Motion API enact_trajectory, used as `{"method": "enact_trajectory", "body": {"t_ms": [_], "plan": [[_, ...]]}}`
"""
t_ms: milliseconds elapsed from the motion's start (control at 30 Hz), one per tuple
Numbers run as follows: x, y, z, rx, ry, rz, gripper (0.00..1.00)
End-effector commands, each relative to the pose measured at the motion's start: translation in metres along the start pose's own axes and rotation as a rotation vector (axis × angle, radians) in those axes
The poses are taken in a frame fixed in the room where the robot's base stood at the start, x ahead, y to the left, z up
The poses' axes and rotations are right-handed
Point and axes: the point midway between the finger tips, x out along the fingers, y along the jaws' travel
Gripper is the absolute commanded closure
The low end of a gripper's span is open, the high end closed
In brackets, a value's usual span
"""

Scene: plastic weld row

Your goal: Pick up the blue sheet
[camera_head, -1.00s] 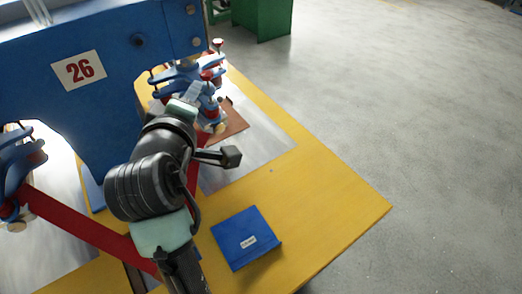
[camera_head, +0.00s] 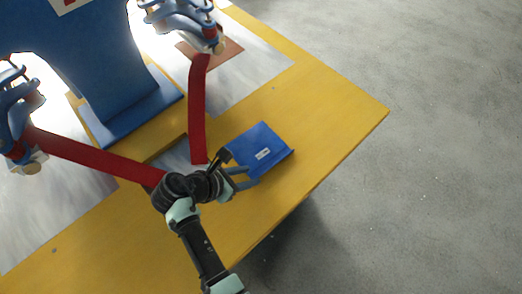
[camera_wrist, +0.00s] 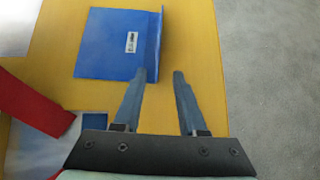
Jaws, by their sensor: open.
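The blue sheet (camera_head: 262,150) lies on the yellow table near its right edge. It has a small white label and a raised lip along one side. In the wrist view the blue sheet (camera_wrist: 112,45) is ahead of the fingers and a little left. In the wrist view the gap between my fingertips (camera_wrist: 165,77) is empty. The left fingertip overlaps the sheet's near right corner by the lip; I cannot tell whether it touches.
The yellow table (camera_head: 335,110) has a clear strip right of the sheet, then drops to grey floor (camera_head: 430,180). Red bars (camera_head: 199,105) stand close left of my gripper. Blue clamps (camera_head: 183,20) and a blue frame (camera_head: 80,60) stand further back.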

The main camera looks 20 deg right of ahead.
Motion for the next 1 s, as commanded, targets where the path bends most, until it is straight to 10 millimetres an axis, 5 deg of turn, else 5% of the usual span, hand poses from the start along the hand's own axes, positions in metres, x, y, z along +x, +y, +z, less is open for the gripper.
{"method": "enact_trajectory", "body": {"t_ms": [400, 733, 933, 1000], "plan": [[0.049, 0.003, -0.007, 0.003, 0.000, -0.002, 0.59], [0.056, 0.003, -0.007, 0.002, 0.000, 0.001, 0.59], [0.055, 0.003, -0.007, 0.002, 0.001, 0.001, 0.95], [0.055, 0.003, -0.007, 0.002, 0.001, 0.001, 1.00]]}}
